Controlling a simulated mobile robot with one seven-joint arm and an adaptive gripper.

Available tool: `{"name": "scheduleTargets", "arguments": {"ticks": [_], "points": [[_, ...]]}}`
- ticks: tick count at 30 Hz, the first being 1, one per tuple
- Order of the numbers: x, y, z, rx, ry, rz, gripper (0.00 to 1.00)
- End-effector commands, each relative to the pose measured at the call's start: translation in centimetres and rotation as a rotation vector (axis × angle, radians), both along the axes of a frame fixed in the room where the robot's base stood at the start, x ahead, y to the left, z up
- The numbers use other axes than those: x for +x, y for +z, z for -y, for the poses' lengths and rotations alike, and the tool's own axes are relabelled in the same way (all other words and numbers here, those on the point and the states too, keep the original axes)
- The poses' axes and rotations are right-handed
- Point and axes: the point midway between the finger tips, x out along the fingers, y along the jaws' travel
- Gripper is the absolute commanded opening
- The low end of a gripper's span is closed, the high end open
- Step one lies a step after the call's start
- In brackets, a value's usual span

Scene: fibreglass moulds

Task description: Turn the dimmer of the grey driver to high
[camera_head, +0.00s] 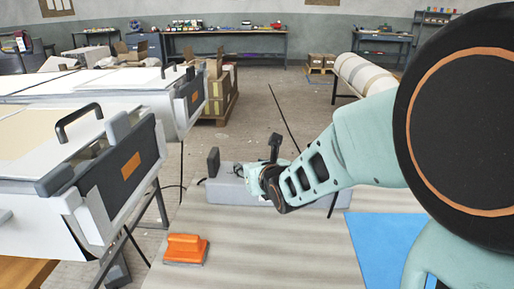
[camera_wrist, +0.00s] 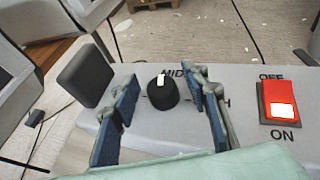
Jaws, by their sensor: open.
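The grey driver (camera_head: 228,190) is a long grey box on the bench, partly hidden behind my arm. In the wrist view its top face (camera_wrist: 237,125) carries a round black dimmer knob (camera_wrist: 160,98) with a white mark. The mark is on the knob's far side, toward the label MID. A label ending in H shows to the right, partly covered by a finger; the left label is hidden. My gripper (camera_wrist: 160,83) is open over the driver, one finger on each side of the knob, with a visible gap to each.
A red rocker switch (camera_wrist: 279,102) marked OFF and ON is right of the knob. A black block (camera_wrist: 86,76) stands at the driver's left end. An orange-handled tool (camera_head: 186,249) lies on the bench (camera_head: 285,248); a blue sheet (camera_head: 385,245) lies at right.

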Motion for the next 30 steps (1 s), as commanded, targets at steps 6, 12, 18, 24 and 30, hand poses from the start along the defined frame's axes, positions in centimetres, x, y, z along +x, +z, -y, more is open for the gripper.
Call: {"name": "scheduleTargets", "arguments": {"ticks": [6, 12, 18, 24, 30], "points": [[0.01, -0.05, 0.09, -0.002, 0.004, 0.0, 0.42], [0.06, -0.04, 0.21, -0.002, 0.034, 0.0, 0.42], [0.07, -0.04, 0.23, -0.001, 0.087, -0.002, 0.42], [0.07, 0.01, 0.24, -0.002, 0.148, 0.0, 0.42], [0.09, 0.04, 0.27, -0.001, 0.219, -0.002, 0.42]]}}
